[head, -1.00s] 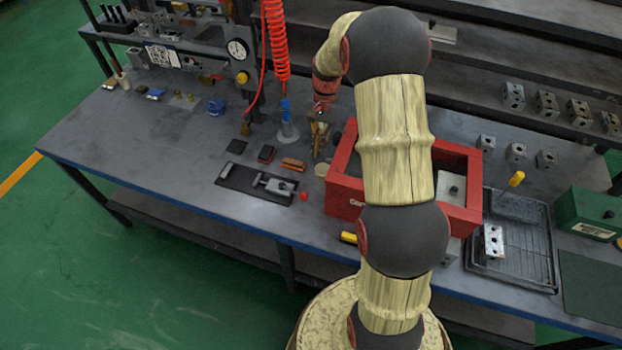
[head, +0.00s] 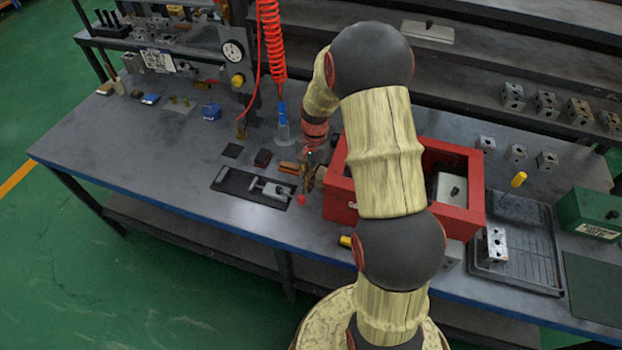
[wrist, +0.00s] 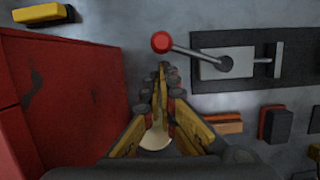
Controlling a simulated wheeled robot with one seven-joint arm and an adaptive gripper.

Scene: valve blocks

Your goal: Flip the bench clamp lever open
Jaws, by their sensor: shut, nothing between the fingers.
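The bench clamp (head: 268,190) is a grey metal vise body on a black base plate (head: 231,182), lying on the bench left of the red box. Its lever has a thin rod and a red ball knob (head: 301,200) at the right end. In the wrist view the knob (wrist: 161,42) is at top centre, and the rod runs right to a pivot on the clamp body (wrist: 225,64). My gripper (wrist: 162,68) is shut and empty, its tips just below the knob in that view, with a visible gap. In the head view my gripper (head: 305,176) is just behind the knob.
The open red box (head: 341,209) stands close beside my gripper; its wall (wrist: 60,90) fills the left of the wrist view. A yellow-black block (wrist: 42,14) lies near the bench's front edge. Red and orange blocks (head: 289,167) lie behind the clamp.

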